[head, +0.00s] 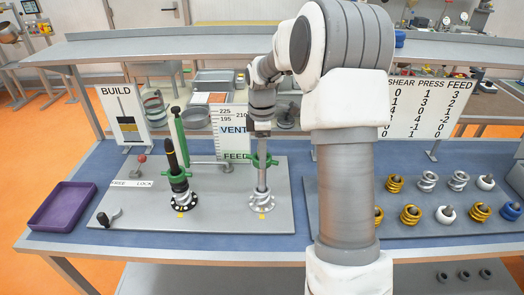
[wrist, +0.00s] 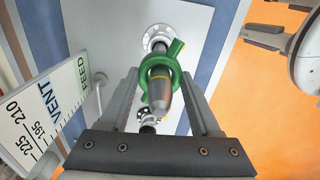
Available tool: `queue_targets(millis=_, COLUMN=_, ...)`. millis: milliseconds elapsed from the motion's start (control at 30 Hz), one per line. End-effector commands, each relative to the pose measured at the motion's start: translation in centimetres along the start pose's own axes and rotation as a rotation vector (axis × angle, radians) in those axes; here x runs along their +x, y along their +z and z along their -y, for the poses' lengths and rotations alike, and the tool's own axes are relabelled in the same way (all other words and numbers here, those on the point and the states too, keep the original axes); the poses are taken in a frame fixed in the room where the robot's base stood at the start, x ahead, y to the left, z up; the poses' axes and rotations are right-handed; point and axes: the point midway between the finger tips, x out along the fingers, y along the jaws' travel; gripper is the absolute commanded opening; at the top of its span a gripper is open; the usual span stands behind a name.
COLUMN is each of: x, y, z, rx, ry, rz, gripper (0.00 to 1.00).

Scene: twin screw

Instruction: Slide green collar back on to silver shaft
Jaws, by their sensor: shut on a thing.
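The silver shaft (head: 262,183) stands upright on a white flanged base on the grey plate. The green collar (head: 263,161) is around it, well above the base. My gripper (wrist: 160,72) points down over this shaft and is shut on the green collar (wrist: 173,92). The lower edge of the collar's contact with my fingers is hard to make out. A second, dark shaft (head: 171,157) with a green collar (head: 179,175) low on it stands to the left.
A VENT/FEED sign (head: 234,131) stands close behind my gripper. A green rod (head: 180,124) stands behind the dark shaft. Several coils and rings (head: 410,214) sit at the right.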

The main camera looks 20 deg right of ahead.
Motion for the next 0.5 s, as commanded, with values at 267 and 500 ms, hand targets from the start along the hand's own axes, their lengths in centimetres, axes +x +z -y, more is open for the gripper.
queue_targets(millis=267, x=1.6, y=0.0, z=0.0, rx=0.000, ry=0.001, rz=0.000, gripper=0.00)
queue_targets(millis=500, x=2.8, y=0.0, z=0.0, rx=0.000, ry=0.000, rz=0.000, gripper=0.00)
